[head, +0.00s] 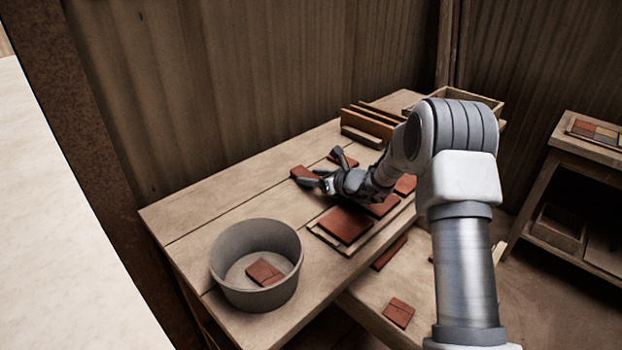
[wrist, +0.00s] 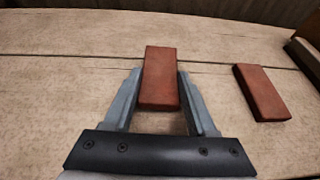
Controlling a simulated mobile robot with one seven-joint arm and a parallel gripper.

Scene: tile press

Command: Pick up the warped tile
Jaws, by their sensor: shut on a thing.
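A red-brown tile (wrist: 160,78) lies between the two fingers of my gripper (wrist: 160,88) in the wrist view, its far end reaching past the fingertips. My gripper is shut on this tile, close over the wooden tabletop. I cannot tell whether the tile is clear of the table, and its warp does not show plainly. In the head view the tile (head: 301,172) sticks out to the left of my gripper (head: 312,180). A second red-brown tile (wrist: 262,92) lies on the table to the right, apart from my gripper.
A grey round tub (head: 228,270) holding tile pieces stands at the table's front. A board (head: 330,240) with several tiles lies right of my gripper. Wooden bars (head: 370,122) are at the back. More tiles (head: 398,312) lie on a lower surface. The table's left side is clear.

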